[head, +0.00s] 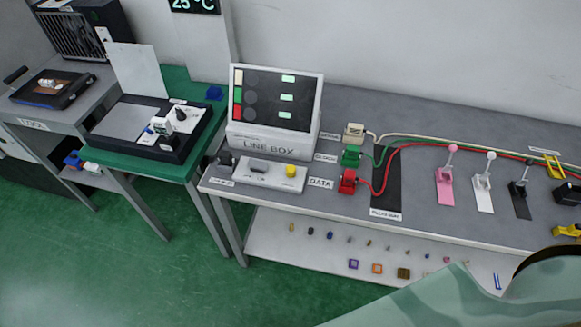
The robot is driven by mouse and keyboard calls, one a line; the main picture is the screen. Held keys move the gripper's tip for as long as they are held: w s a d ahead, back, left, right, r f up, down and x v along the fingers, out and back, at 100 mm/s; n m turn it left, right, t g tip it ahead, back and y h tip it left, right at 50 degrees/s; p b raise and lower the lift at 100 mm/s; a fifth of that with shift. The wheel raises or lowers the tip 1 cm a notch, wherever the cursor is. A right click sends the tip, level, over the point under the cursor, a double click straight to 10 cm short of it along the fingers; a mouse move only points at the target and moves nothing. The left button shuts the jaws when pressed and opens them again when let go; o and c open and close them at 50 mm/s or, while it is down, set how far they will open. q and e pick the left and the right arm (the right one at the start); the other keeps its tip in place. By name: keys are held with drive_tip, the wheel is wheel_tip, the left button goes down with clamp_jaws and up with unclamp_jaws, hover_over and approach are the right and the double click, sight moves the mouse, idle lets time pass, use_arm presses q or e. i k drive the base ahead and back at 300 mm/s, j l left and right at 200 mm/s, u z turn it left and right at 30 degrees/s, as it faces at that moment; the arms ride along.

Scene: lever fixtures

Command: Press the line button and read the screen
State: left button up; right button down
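The line box (267,144) is a white console with a tilted dark screen (268,97), standing at the left end of the grey bench. In front is a white panel (258,184) with a dark elongated part and a round yellow button (291,170). The button's own label is not legible; a "DATA" label lies to its right. Neither of my grippers is in view.
Beige, green and red plugs (347,182) with matching cables lie right of the box. Pink, white, black and yellow levers (445,187) stand further right. Small parts lie on the lower shelf (330,238). A green table (120,150) stands left. A pale green shape covers the bottom right.

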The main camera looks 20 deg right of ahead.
sight(290, 169)
drive_tip(key=i+j, duration=0.25)
drive_tip(key=i, duration=0.15)
drive_tip(key=i+j, duration=0.2)
drive_tip(key=i, duration=0.15)
drive_tip(key=i+j+z, duration=0.2)
drive_tip(key=z, duration=1.55)
drive_tip(key=i+j, duration=0.05)
drive_tip(key=j, duration=0.05)
